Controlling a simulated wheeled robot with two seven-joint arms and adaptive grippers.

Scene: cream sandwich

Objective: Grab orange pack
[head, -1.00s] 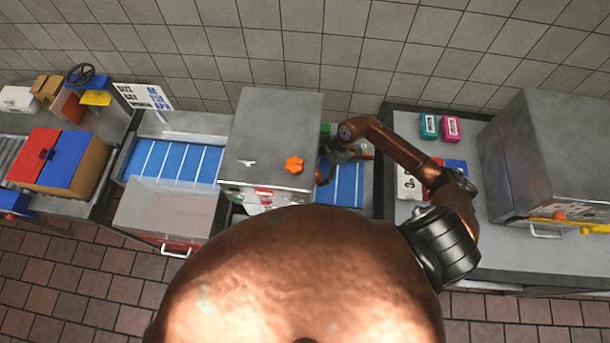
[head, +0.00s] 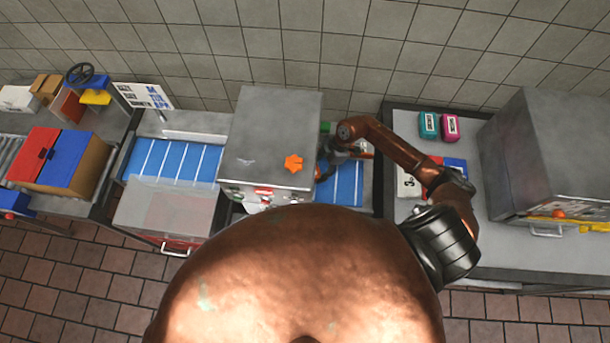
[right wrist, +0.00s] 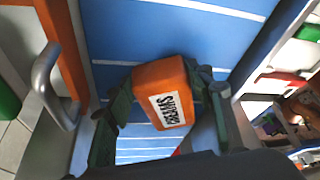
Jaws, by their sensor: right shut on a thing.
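In the right wrist view, an orange pack (right wrist: 163,78) with a white label reading "CREAMS" sits between the green fingers of my right gripper (right wrist: 165,98). The gripper is shut on it, with one finger at each side. Beneath is a blue conveyor belt with white stripes (right wrist: 165,32). In the head view, my right gripper (head: 334,158) is over the short belt section right of the steel machine, and the pack is too small and covered there to make out clearly. My left gripper is not in view.
The steel machine (head: 262,135) with an orange knob stands directly left of my right gripper. A side table (head: 400,120) on the right holds a teal pack (head: 428,125), a pink pack (head: 450,128) and a large steel box (head: 550,150). A tiled wall runs behind.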

